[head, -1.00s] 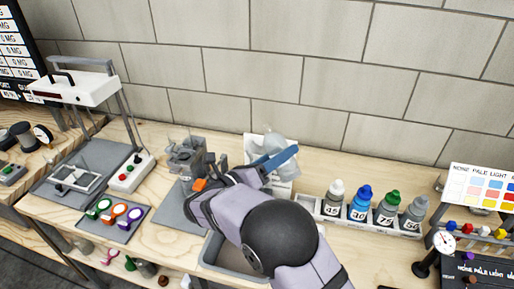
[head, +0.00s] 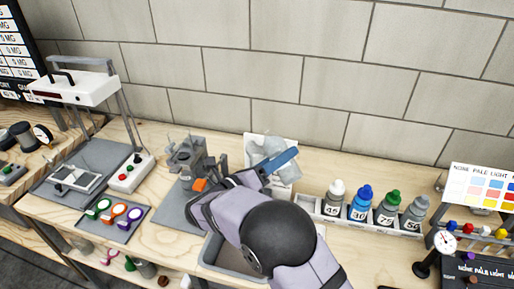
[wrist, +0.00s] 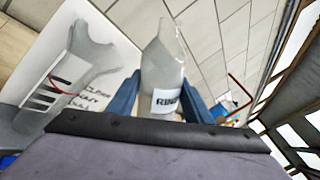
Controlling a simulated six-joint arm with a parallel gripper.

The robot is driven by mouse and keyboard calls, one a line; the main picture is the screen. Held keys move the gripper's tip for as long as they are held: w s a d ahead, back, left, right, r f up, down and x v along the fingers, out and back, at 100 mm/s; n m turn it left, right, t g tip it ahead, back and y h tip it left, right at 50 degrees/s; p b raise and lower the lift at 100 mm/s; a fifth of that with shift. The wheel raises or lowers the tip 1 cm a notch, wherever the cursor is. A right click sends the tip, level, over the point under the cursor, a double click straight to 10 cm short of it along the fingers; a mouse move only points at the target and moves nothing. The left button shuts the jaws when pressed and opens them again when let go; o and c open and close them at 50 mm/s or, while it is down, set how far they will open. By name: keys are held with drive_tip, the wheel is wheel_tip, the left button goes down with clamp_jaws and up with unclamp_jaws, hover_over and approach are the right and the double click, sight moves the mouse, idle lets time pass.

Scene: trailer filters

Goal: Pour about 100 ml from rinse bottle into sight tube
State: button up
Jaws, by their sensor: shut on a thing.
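The rinse bottle (wrist: 165,72) is translucent with a white label reading "RINS", and it stands between the blue fingers of my gripper (wrist: 164,100) in the wrist view. My gripper is shut on it. In the head view my gripper (head: 279,163) is in front of the white card, and the bottle is a pale blur there. The sight tube (wrist: 62,82), clear with dark marks and a red line, is left of the bottle in the wrist view, apart from it. The bottle's axis is tilted relative to the tube. I cannot make out a liquid level or a stream.
A white lettered card (wrist: 115,50) is behind the tube. A rack (head: 328,222) of several capped bottles stands to the right. A grey tray (head: 215,256) lies under my arm. A grey fixture (head: 187,153) stands to the left. The tiled wall is close behind.

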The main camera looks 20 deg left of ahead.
drive_tip(key=shift+f, duration=0.15)
drive_tip(key=shift+s+d+f+n, duration=0.2)
drive_tip(key=shift+d+n, duration=0.15)
drive_tip(key=shift+n, duration=0.75)
idle(1.1)
drive_tip(key=shift+s+d+r+n+p, duration=0.15)
drive_tip(key=shift+r+n+p, duration=0.45)
drive_tip(key=shift+n+p, duration=0.35)
idle(0.9)
drive_tip(key=shift+d+f+n+t+y+b, duration=0.15)
drive_tip(key=shift+f+n+t+y+b, duration=0.2)
drive_tip(key=shift+f+n, duration=0.55)
idle(0.8)
drive_tip(key=shift+r+p, duration=0.3)
drive_tip(key=shift+p, duration=0.2)
drive_tip(key=shift+a+r+n+p, duration=0.2)
drive_tip(key=shift+r+n+p, duration=0.3)
drive_tip(key=shift+p, duration=0.6)
drive_tip(key=shift+a+r+n+p, duration=0.15)
drive_tip(key=shift+r+n+p, duration=0.35)
drive_tip(key=shift+p, duration=0.55)
